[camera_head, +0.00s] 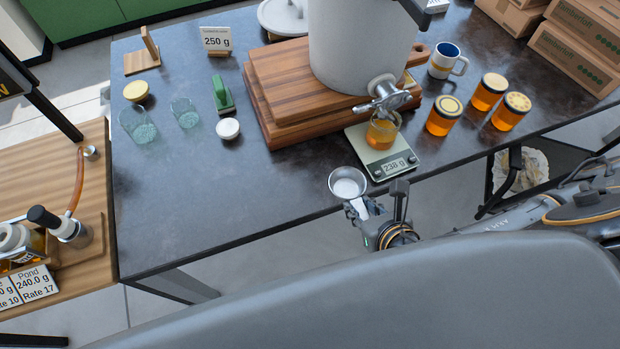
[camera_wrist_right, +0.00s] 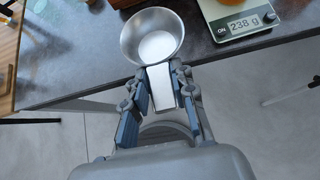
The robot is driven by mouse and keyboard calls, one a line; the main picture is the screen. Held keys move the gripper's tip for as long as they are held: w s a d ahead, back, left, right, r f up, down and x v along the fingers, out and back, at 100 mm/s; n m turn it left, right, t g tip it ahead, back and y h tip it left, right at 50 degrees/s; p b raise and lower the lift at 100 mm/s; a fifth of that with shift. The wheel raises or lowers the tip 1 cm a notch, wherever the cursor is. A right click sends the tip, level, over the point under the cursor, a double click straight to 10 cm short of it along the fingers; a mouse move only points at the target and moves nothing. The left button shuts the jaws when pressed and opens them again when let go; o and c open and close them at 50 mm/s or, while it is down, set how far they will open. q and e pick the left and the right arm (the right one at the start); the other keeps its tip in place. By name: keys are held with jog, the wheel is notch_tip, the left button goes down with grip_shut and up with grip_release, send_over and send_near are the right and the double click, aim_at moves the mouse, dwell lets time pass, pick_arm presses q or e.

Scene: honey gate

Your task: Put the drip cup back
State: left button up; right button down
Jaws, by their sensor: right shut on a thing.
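The drip cup (camera_head: 347,183) is a small round metal cup with a flat handle. It also shows in the right wrist view (camera_wrist_right: 152,36). My right gripper (camera_head: 362,210) is shut on the handle, and the fingers sit on both sides of it in the wrist view (camera_wrist_right: 162,85). The cup is held upright at the table's front edge, left of the scale (camera_head: 383,153), which reads 238 g. A jar with honey (camera_head: 381,133) stands on the scale under the metal tap (camera_head: 385,92) of the large grey tank (camera_head: 355,45). My left gripper is not in view.
Several filled jars (camera_head: 444,116) and a mug (camera_head: 446,61) stand right of the scale. The wooden boards (camera_head: 272,96) carry the tank. The table's front left (camera_head: 220,195) is clear.

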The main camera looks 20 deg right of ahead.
jog(key=shift+w+a+f+b, duration=0.3)
jog(key=shift+w+f+b, duration=0.35)
jog(key=shift+w+b, duration=0.1)
jog(key=w, duration=0.2)
jog(key=w+a+f, duration=0.1)
jog(key=w, duration=0.1)
jog(key=w+a+p, duration=0.1)
jog(key=w, duration=0.1)
jog(key=shift+f, duration=0.4)
jog(key=w+f, duration=0.1)
jog(key=w+a+f, duration=0.1)
jog(key=w+f, duration=0.2)
jog(key=f, duration=0.1)
jog(key=shift+w+a+f, duration=0.2)
jog(key=shift+a, duration=0.15)
jog(key=shift+w+a+f, duration=0.15)
jog(key=shift+w+f, duration=0.25)
jog(key=shift+f, duration=0.15)
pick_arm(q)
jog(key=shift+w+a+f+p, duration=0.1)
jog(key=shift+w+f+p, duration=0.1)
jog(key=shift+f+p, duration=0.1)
pick_arm(e)
jog(key=shift+w+f, duration=0.1)
jog(key=shift+f, duration=1.55)
jog(key=c, duration=1.1)
grip_release()
jog(key=v, duration=1.2)
